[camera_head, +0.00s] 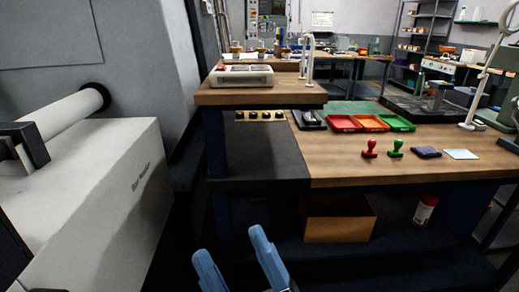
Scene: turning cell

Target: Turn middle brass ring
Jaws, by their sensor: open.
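My gripper (229,246) is at the bottom of the view, its two blue fingers spread apart with nothing between them. It is in front of the workbench and lower in the picture than its top. A brass-coloured strip (260,121) with several small dark round parts on it lies at the back of the dark left part of the bench, under the raised shelf. It may carry the brass rings, but it is too small to tell single rings or which is the middle one. My gripper is well apart from it.
The raised wooden shelf (240,97) bears a grey device (241,76) and overhangs the strip. Red, orange and green trays (369,123), a red stamp (370,149) and a green stamp (396,149) stand to the right. A large grey machine (100,215) fills the left. The dark mat (260,160) is clear.

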